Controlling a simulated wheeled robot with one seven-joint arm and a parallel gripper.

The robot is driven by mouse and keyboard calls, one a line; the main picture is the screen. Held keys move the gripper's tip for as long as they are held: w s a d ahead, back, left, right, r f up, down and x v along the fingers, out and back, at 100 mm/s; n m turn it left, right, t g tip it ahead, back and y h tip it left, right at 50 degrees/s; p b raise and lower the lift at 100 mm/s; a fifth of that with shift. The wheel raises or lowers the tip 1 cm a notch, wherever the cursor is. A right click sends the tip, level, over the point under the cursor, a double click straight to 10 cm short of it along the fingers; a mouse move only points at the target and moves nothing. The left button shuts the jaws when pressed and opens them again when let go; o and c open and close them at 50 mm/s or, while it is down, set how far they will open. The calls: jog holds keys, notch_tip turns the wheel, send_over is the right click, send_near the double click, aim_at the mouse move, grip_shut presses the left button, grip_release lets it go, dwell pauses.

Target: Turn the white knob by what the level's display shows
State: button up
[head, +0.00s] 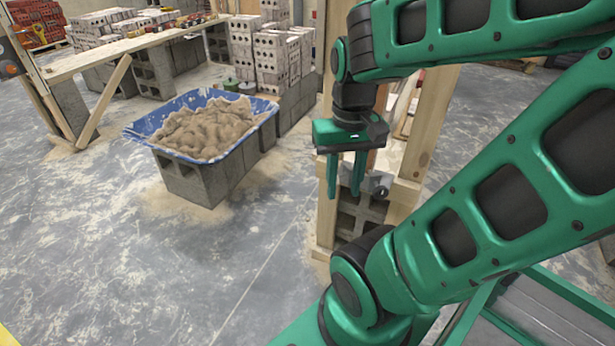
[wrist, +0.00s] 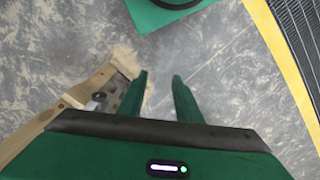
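My gripper (head: 345,194) points down in front of the wooden frame, its two green fingers apart with nothing between them. In the wrist view my gripper (wrist: 159,77) also shows a clear gap over bare floor. I cannot make out a white knob in either view. A small grey metal fitting (head: 381,186) sits on the frame just right of the fingers, too small to identify; it seems to show in the wrist view (wrist: 98,96) left of the fingers. No level with a readable display shows; small items on the plank are too far to tell.
A wooden frame (head: 411,192) with a concrete block stands close behind my gripper. A blue tub (head: 140,132) of mortar rests on grey blocks at left centre. A plank bench (head: 110,57) with small tools and brick stacks (head: 275,62) are behind. Floor at front left is clear.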

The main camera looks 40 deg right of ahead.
jog(key=shift+o, duration=0.4)
jog(key=shift+d, duration=0.3)
jog(key=o, duration=0.6)
jog(key=shift+s+d+r, duration=0.1)
jog(key=shift+s+r, duration=0.15)
jog(key=shift+s, duration=0.35)
jog(key=shift+o, duration=0.2)
jog(key=w+d+f+n+g+h, duration=0.2)
jog(key=w+d+f+n+h, duration=0.2)
jog(key=w+f+n+h, duration=0.65)
jog(key=w+d+f+n+g+h, duration=0.2)
jog(key=w+d+f+n+h, duration=0.35)
jog(key=w+f+n, duration=0.7)
jog(key=shift+h, duration=0.8)
jog(key=x, duration=0.9)
jog(key=shift+s+d+r, duration=0.1)
jog(key=shift+d+r, duration=0.05)
jog(key=shift+d, duration=0.15)
